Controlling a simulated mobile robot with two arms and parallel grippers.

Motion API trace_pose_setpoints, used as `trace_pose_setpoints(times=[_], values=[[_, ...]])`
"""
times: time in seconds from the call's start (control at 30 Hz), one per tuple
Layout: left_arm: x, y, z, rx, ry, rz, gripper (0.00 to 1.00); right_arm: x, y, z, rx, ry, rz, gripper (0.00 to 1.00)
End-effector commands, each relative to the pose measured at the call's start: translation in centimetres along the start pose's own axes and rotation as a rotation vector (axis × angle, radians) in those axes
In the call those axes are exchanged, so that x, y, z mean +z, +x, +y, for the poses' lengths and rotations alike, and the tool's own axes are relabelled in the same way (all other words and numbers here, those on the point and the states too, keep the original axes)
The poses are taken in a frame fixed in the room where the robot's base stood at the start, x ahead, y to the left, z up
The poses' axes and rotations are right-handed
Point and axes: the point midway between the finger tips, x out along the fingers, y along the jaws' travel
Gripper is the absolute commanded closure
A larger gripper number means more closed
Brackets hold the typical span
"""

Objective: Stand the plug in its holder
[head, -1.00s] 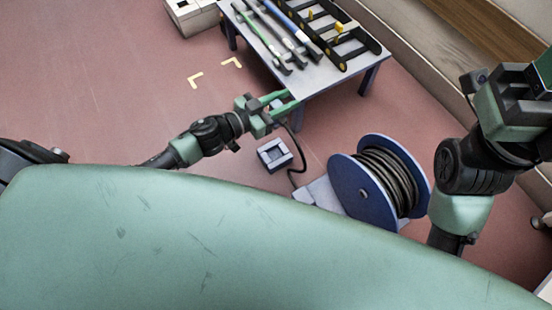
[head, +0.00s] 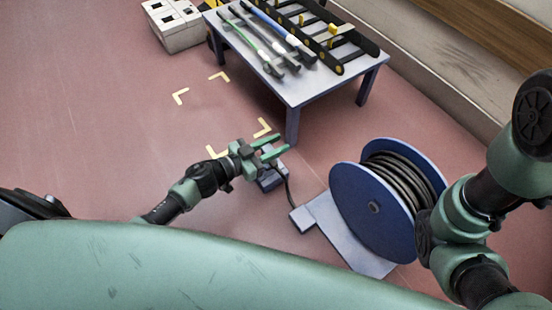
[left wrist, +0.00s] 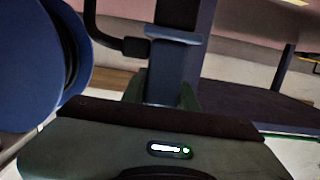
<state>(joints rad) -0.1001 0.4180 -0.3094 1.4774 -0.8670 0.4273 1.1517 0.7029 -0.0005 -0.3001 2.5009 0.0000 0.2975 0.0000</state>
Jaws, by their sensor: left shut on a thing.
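My left gripper (head: 272,149) is shut on the plug, which its fingers mostly hide in the head view. In the left wrist view the plug (left wrist: 174,36) shows as a blue-grey piece between the fingertips, with a black cable (left wrist: 107,40) leaving its left side. The holder (head: 271,181) is a small blue-grey block on the floor, partly covered by the gripper in the head view. The gripper appears above it; the gap between plug and holder cannot be judged. My right arm is at the right edge, its gripper out of view.
A blue cable reel (head: 372,205) on a grey base (head: 335,232) stands right of the holder. A low table (head: 300,88) with tools stands behind, one leg close by. Yellow corner marks (head: 263,128) lie on the floor. The floor to the left is clear.

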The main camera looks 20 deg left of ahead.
Motion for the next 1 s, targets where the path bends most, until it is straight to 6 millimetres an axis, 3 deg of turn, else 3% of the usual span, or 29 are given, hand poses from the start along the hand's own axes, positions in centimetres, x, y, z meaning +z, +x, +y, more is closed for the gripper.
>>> trace_pose_setpoints(times=[0.17,0.4,0.83,0.87,0.9,1.0], values=[[1.2,0.2,0.0,0.0,0.0,0.001,1.0,-0.3,-1.0,-0.2,0.0,0.0,0.0,0.55],[4.6,0.7,0.0,-0.001,0.0,0.001,1.0,-1.3,-3.8,-0.8,0.0,0.0,-0.001,0.55],[4.8,0.8,0.0,0.0,-0.001,0.001,1.0,-1.3,-3.7,-0.8,-0.001,0.0,0.0,0.55],[4.8,0.7,0.0,0.0,-0.001,0.0,0.63,-1.3,-3.7,-0.8,-0.001,0.0,0.0,0.55],[4.8,0.7,0.0,0.0,0.0,0.0,0.52,-1.3,-3.7,-0.8,-0.001,0.0,0.0,0.55],[4.8,0.7,0.0,0.0,0.0,0.0,0.49,-1.3,-3.7,-0.8,-0.001,0.0,0.0,0.55]])
